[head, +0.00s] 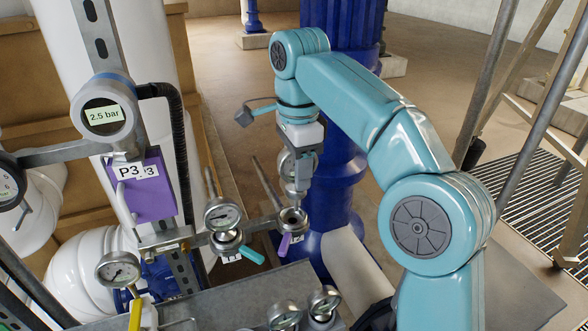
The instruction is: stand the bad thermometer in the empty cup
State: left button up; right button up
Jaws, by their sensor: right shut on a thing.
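My right gripper (303,168) points down and is shut on a thermometer (287,166) with a round dial, partly hidden by the jaws. The thermometer is upright. Its stem runs down to the mouth of a small metal cup (293,218) with a purple handle or tag; I cannot tell how far the tip is inside. Beside it to the left, another thermometer (222,214) stands in a cup with a teal tag (250,255). My left gripper is out of view.
A gauge (118,269) sits at lower left near a yellow handle (135,315). Two more dials (285,315) (325,303) stand at the bottom edge by a grey metal surface (225,297). A purple P3 sign (146,190), a 2.5 bar gauge (103,115) and a blue column (340,190) stand close by.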

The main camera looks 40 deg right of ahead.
jog(key=s+a+b, duration=0.1)
jog(key=s+b, duration=0.2)
jog(key=s, duration=0.3)
jog(key=shift+s+a+b, duration=0.2)
jog(key=shift+a+b, duration=0.1)
jog(key=shift+b, duration=0.05)
jog(key=shift+w, duration=0.1)
dwell(0.9)
